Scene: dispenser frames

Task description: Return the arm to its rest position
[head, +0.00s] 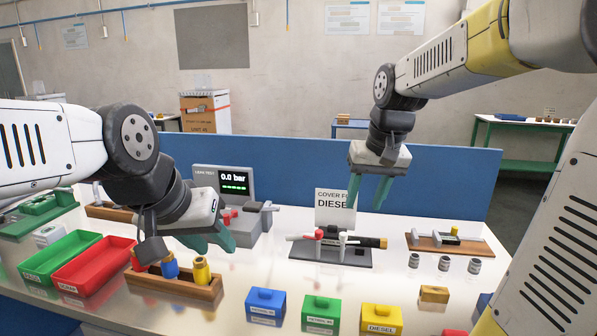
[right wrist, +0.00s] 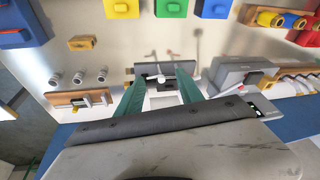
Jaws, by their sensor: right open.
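My right gripper (head: 367,198) hangs open and empty above the back of the table, beside the sign reading "COVER F… DIESEL" (head: 333,207), which one finger partly overlaps. Its two green fingers also show spread apart in the right wrist view (right wrist: 159,86). Below it is a dark fixture (head: 330,256) with red and white handles and a black cylinder. My left gripper (head: 215,243) is low on the left, near a wooden rack (head: 172,287) holding red, blue and yellow parts. Its fingers are seen from the side, so its opening is unclear.
A grey test unit reading 0.0 bar (head: 235,185) stands behind the left gripper. Green (head: 60,254) and red (head: 95,266) trays lie at left. Blue (head: 266,307), green (head: 320,315) and yellow (head: 381,318) boxes line the front. A blue panel (head: 290,165) closes the back.

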